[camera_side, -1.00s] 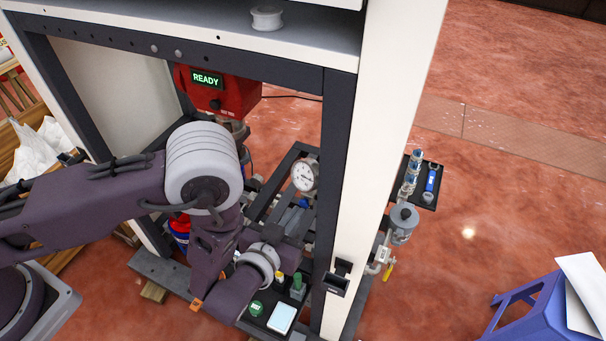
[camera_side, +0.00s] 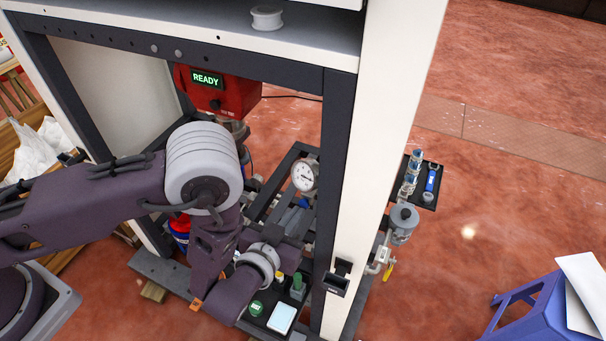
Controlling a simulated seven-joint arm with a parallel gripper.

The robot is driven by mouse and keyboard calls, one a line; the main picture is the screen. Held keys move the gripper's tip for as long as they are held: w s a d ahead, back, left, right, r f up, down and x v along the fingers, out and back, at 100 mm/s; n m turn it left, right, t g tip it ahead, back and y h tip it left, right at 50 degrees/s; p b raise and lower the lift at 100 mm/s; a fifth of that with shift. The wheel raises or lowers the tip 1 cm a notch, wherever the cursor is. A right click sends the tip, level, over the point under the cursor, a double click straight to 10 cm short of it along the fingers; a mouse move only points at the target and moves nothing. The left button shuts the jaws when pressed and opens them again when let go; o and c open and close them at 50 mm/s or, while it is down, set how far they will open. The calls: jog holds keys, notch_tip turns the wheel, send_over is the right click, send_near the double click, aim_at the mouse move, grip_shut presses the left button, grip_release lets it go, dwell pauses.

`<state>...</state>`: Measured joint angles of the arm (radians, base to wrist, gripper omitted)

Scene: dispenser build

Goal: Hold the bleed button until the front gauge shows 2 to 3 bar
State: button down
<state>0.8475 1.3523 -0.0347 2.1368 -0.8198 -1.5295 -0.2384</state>
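The round gauge (camera_side: 305,175) has a white dial and faces out inside the frame. Its needle shows as a thin dark mark, but the scale is too small to read. My arm reaches into the frame from the left and bends at the wrist below the gauge. My gripper is largely hidden by the wrist and the dark parts around it, so its fingers cannot be made out. I cannot tell whether it touches anything. A green round button or cap (camera_side: 257,308) and a green-topped piece (camera_side: 297,284) lie near the wrist. I cannot identify the bleed button.
A red unit (camera_side: 232,95) reading READY hangs above. The white upright panel (camera_side: 386,150) stands right of the work. A small black shelf (camera_side: 428,190) with a blue tool and a grey canister (camera_side: 403,222) are beyond it. A blue stool (camera_side: 530,308) stands at right.

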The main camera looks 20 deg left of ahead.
jog(key=shift+w, duration=0.75)
jog(key=shift+s, duration=0.1)
dwell(0.6)
jog(key=shift+s, duration=0.75)
jog(key=shift+w, duration=0.8)
dwell(1.4)
dwell(1.2)
jog(key=shift+s, duration=0.8)
jog(key=shift+w, duration=0.4)
dwell(1.2)
